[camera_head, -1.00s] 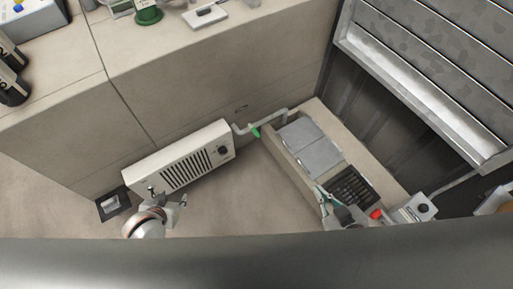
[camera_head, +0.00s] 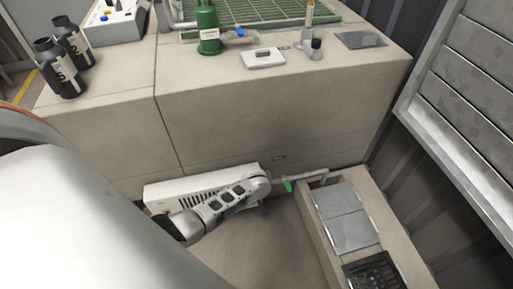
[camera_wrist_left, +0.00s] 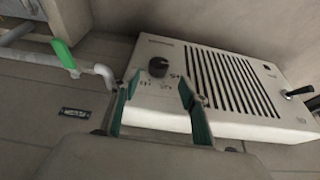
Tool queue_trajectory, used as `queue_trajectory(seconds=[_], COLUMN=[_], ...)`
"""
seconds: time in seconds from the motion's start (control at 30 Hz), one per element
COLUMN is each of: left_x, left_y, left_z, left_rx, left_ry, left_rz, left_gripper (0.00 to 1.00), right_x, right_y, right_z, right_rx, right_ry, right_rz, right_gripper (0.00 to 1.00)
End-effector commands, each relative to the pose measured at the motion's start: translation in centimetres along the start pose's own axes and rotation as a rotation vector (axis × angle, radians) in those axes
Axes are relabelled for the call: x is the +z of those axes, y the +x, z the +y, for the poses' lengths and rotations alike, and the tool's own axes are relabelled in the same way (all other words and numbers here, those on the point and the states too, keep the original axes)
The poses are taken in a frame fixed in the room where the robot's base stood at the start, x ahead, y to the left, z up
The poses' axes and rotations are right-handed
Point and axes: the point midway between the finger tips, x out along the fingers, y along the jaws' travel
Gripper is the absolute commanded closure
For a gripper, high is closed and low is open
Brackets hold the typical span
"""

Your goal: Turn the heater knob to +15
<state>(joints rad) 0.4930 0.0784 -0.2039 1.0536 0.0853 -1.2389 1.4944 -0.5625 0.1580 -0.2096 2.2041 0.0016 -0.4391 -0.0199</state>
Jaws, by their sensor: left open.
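The heater is a white box with dark slots, low against the beige wall, and shows in the head view (camera_head: 170,191) and the left wrist view (camera_wrist_left: 215,85). Its round black knob (camera_wrist_left: 158,67) has printed marks beside it; in the head view my left arm hides it. My left gripper (camera_wrist_left: 158,88) is open, its green-lined fingers spread over the heater's face. The knob appears between and a little beyond the fingertips, with nothing held; contact cannot be told. In the head view the left gripper is mostly hidden by its wrist. My right gripper is not in view.
A pipe with a green lever (camera_head: 287,185) runs beside the heater, close to my gripper. A black toggle switch (camera_wrist_left: 298,92) sits at the heater's other end. A low bench with grey lids (camera_head: 345,220) stands right. Bottles (camera_head: 67,70) and a green fitting (camera_head: 208,30) stand on the counter.

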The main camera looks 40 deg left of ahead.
Motion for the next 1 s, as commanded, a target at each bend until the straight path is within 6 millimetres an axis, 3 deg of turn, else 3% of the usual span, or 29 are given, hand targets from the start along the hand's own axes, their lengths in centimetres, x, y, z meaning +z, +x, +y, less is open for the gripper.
queue_trajectory(seconds=[0.17,0.3,0.5,0.8,1.0], left_x=[0.2,0.6,0.6,-0.1,-0.2], left_y=[1.7,4.1,7.0,8.0,7.9], left_z=[-0.2,-0.5,-0.5,0.0,0.1], left_rx=[-0.01,-0.015,-0.014,-0.005,-0.003], left_ry=[-0.016,-0.011,-0.01,-0.015,-0.016], left_rz=[-0.005,-0.009,-0.009,-0.002,0.0], left_gripper=[0.56,0.56,0.56,0.56,0.56], right_x=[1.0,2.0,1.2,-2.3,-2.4], right_y=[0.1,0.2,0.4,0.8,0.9], right_z=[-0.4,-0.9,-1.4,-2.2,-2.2], right_rx=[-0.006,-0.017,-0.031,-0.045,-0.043], right_ry=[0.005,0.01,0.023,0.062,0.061], right_rz=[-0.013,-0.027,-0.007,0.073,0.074], right_gripper=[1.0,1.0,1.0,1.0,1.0])
